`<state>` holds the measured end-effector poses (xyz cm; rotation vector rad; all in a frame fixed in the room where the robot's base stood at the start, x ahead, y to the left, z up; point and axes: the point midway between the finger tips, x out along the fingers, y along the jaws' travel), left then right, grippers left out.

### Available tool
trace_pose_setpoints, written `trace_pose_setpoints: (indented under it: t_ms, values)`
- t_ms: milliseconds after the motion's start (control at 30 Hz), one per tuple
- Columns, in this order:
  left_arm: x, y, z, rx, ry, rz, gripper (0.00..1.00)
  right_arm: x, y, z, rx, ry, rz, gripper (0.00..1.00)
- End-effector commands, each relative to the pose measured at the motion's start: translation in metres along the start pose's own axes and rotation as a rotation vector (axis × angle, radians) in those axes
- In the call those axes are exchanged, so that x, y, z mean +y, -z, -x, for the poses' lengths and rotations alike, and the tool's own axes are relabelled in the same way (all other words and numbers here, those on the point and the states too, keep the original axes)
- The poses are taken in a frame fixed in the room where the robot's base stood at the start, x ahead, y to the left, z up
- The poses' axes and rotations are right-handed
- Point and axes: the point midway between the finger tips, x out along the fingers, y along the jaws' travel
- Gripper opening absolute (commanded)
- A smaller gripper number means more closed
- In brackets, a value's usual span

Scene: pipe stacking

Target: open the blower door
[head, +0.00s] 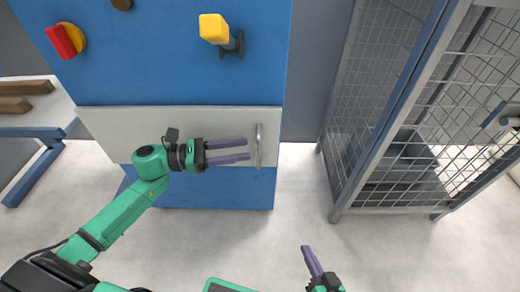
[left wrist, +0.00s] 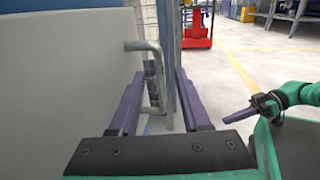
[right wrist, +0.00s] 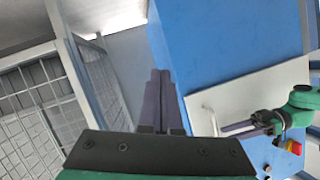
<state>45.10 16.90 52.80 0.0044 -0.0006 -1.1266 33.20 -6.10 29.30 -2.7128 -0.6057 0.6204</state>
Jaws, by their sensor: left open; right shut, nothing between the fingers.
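The blower door (head: 110,130) is a light grey panel across the front of the blue blower, and it looks closed. Its metal bar handle (head: 259,146) stands upright near the panel's right end. My left gripper (head: 247,149) is open, its purple fingertips close to the handle. In the left wrist view the handle (left wrist: 157,75) appears between the two fingers; whether they touch it I cannot tell. My right gripper (head: 305,248) is at the bottom, away from the door. In the right wrist view its fingers (right wrist: 160,73) are together and empty. The handle (right wrist: 210,120) shows there too.
A red and yellow knob (head: 66,40) and a yellow-handled switch (head: 214,29) sit on the blue front (head: 150,60) above the door. A wire mesh cage (head: 375,150) stands to the right. A bench (head: 50,108) is at left. The floor between blower and cage is clear.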

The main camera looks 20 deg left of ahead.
Motion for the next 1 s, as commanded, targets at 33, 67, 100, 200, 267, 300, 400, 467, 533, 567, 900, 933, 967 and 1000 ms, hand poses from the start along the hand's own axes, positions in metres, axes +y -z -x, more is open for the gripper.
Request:
trace_pose_setpoints:
  t_ms: [33, 67, 100, 200, 267, 300, 400, 467, 533, 567, 900, 933, 967, 1000]
  values:
    - [0.000, 0.001, -0.014, -0.005, 0.002, -0.003, 0.47, 0.002, 0.000, -0.003, 0.014, 0.001, 0.002, 0.00]
    - [0.001, 0.000, -0.022, -0.006, 0.001, -0.002, 0.47, 0.002, 0.003, -0.005, 0.024, 0.002, 0.004, 0.00]
    - [0.001, 0.000, -0.030, -0.004, 0.000, -0.002, 0.47, 0.002, 0.007, -0.007, 0.038, 0.002, 0.008, 0.00]
    - [0.001, 0.000, -0.042, -0.003, -0.002, 0.002, 0.47, 0.002, 0.032, -0.014, 0.100, 0.009, 0.026, 0.00]
    - [0.001, 0.000, -0.048, -0.003, -0.001, 0.002, 0.47, 0.001, 0.042, -0.017, 0.124, 0.013, 0.034, 0.00]
    - [0.001, 0.000, -0.051, -0.002, -0.001, 0.002, 0.47, 0.001, 0.046, -0.018, 0.134, 0.014, 0.037, 0.00]
    - [0.001, 0.000, -0.054, -0.001, -0.002, 0.003, 0.47, 0.000, 0.051, -0.019, 0.147, 0.015, 0.042, 0.00]
    - [0.001, 0.000, -0.054, -0.001, -0.002, 0.003, 0.47, 0.000, 0.052, -0.019, 0.150, 0.016, 0.044, 0.00]
    - [0.001, 0.000, -0.054, -0.001, -0.002, 0.004, 0.47, 0.000, 0.052, -0.019, 0.151, 0.016, 0.044, 0.00]
    - [0.001, 0.000, -0.054, -0.001, -0.002, 0.004, 0.47, 0.000, 0.052, -0.019, 0.151, 0.016, 0.044, 0.00]
    - [0.001, 0.000, -0.053, -0.001, -0.002, 0.004, 0.00, 0.000, 0.052, -0.019, 0.149, 0.015, 0.043, 0.00]
    - [0.001, 0.000, -0.053, -0.001, -0.002, 0.004, 0.00, 0.001, 0.052, -0.019, 0.149, 0.015, 0.043, 0.00]
    - [0.001, 0.000, -0.053, -0.001, -0.002, 0.004, 0.00, 0.001, 0.052, -0.019, 0.149, 0.015, 0.043, 0.00]
    - [0.001, 0.000, -0.053, -0.001, -0.002, 0.004, 0.00, 0.001, 0.052, -0.019, 0.148, 0.015, 0.043, 0.00]
